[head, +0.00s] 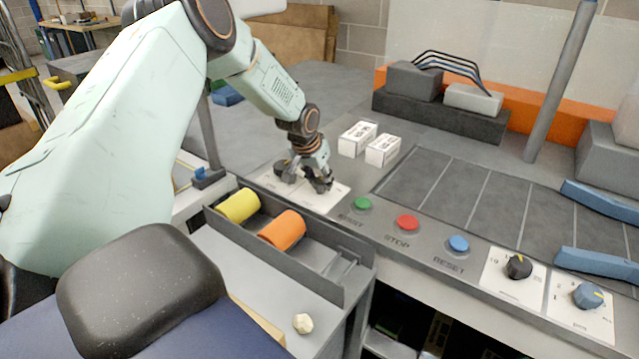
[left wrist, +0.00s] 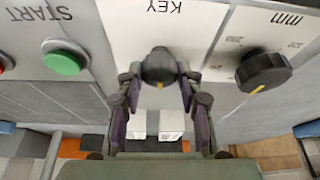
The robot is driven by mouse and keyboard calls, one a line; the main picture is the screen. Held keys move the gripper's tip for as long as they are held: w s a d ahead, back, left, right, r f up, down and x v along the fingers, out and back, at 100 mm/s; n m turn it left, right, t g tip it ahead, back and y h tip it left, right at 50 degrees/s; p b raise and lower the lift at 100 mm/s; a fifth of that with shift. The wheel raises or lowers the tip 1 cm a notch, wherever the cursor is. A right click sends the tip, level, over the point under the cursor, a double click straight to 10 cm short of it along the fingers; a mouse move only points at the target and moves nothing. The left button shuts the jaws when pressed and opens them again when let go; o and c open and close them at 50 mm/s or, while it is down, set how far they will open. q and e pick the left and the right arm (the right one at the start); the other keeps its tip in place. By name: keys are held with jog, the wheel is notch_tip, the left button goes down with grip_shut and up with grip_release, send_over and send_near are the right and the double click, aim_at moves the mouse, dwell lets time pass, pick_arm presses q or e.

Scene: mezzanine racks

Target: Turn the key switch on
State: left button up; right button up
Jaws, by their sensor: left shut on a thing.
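The key switch (left wrist: 159,65) is a dark round knob with a small yellow mark, on a white plate lettered KEY. In the left wrist view its mark points to the bottom of the picture. My left gripper (left wrist: 160,82) is shut on the knob, one finger on each side. In the head view my left gripper (head: 319,184) is down at the white plate (head: 326,203) and largely hides the key switch. My right gripper is not in view.
A black mm dial (left wrist: 263,72) sits close beside the key switch. Green START (head: 362,203), red STOP (head: 407,222) and blue RESET (head: 458,244) buttons line the panel. Two white boxes (head: 382,149) stand behind. A grey tray (head: 330,262) holds yellow and orange rolls in front.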

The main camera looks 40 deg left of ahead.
pick_arm(q)
jog(key=m+b, duration=0.1)
jog(key=b, duration=0.1)
jog(key=m+h+b, duration=0.1)
jog(key=m+b, duration=0.1)
jog(key=m+h+b, duration=0.1)
jog(key=m+b, duration=0.1)
jog(key=shift+a+f, duration=0.2)
jog(key=shift+f, duration=0.05)
jog(key=shift+m+h+b, duration=0.4)
jog(key=shift+m+b, duration=0.55)
jog(key=shift+m, duration=0.25)
jog(key=shift+r+m+g+h+b, duration=0.15)
jog(key=shift+m+g+h+b, duration=0.3)
jog(key=shift+m, duration=0.75)
jog(key=o, duration=1.2)
jog(key=shift+w, duration=0.1)
jog(key=shift+c, duration=0.2)
jog(key=shift+r, duration=0.1)
jog(key=v, duration=1.2)
jog(key=shift+w, duration=0.1)
